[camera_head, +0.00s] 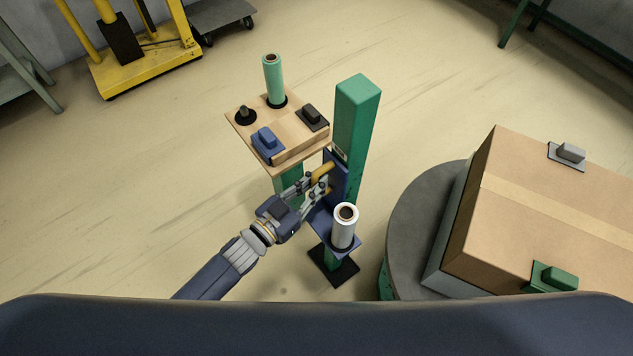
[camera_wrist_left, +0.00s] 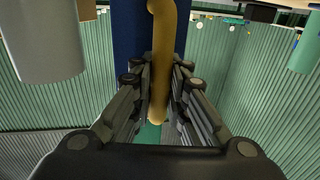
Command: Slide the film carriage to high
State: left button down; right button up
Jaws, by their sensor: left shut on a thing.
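The film carriage (camera_head: 335,183) is a dark blue plate and shelf on a green mast (camera_head: 357,118), with a white film roll (camera_head: 344,226) standing on its shelf. It sits low on the mast. A yellow handle (camera_head: 322,172) sticks out from the carriage. My left gripper (camera_head: 319,186) is shut on the handle. In the left wrist view the handle (camera_wrist_left: 160,60) runs down between the two fingers, with the blue carriage plate (camera_wrist_left: 132,40) behind it and the roll (camera_wrist_left: 42,40) at the upper left. My right gripper is not in view.
A small wooden stand (camera_head: 290,135) beside the mast holds a green roll (camera_head: 273,80), a blue block (camera_head: 266,143) and dark pieces. At right, a large cardboard box (camera_head: 540,215) sits on a round grey turntable (camera_head: 405,215). A yellow pallet truck (camera_head: 145,55) stands at the back left.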

pick_arm(q)
notch_tip(320, 180, up, 2)
jog(key=shift+w+p, duration=0.1)
jog(key=shift+p, duration=0.2)
jog(key=c, duration=1.6)
grip_release()
jog(key=shift+a, duration=0.1)
jog(key=shift+s+a+f, duration=0.1)
jog(key=shift+s+f, duration=0.05)
jog(key=shift+s, duration=0.05)
jog(key=shift+s+f, duration=0.15)
jog(key=v, duration=1.1)
jog(key=shift+s+a, duration=0.2)
jog(key=shift+a, duration=0.1)
